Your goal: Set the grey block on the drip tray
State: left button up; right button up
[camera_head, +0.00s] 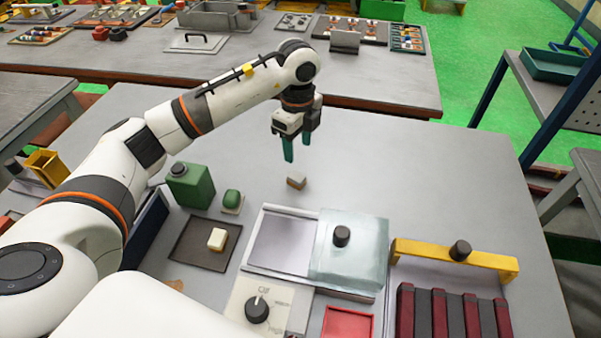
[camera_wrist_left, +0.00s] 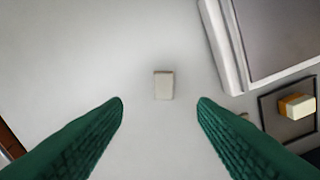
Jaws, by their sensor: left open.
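The small grey block (camera_head: 296,182) stands alone on the grey table, with a brownish lower side showing in the head view. In the left wrist view the grey block (camera_wrist_left: 164,85) lies between the fingertips in the picture. My left gripper (camera_head: 289,158) points down above it, its green fingers open and empty, apart from the block. In the wrist view my left gripper (camera_wrist_left: 160,102) shows both fingers spread. A dark flat tray (camera_head: 186,254), apparently the drip tray, lies front-left of the block; it also shows in the wrist view (camera_wrist_left: 270,107). My right gripper is not seen.
A cream-topped block (camera_head: 217,239) sits on the dark tray. A green can (camera_head: 190,186) and a small green object (camera_head: 231,200) stand behind it. A tray with a clear cover (camera_head: 348,250) is to its right. The table's back right is clear.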

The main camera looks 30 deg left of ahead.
aim_at(297, 176)
pick_arm(q)
jog(key=f, duration=0.3)
jog(key=shift+s+f+p, duration=0.25)
jog(key=shift+f+p, duration=0.05)
jog(key=shift+w+f, duration=0.15)
jog(key=shift+f, duration=0.15)
jog(key=f, duration=0.1)
jog(key=f+p, duration=0.1)
jog(key=f, duration=0.2)
jog(key=shift+s+f+p, duration=0.1)
jog(key=shift+s+p, duration=0.15)
jog(key=shift+p, duration=0.05)
jog(key=shift+w+f, duration=0.1)
jog(key=shift+f, duration=0.35)
jog(key=shift+c, duration=0.2)
jog(key=shift+r, duration=0.1)
grip_shut()
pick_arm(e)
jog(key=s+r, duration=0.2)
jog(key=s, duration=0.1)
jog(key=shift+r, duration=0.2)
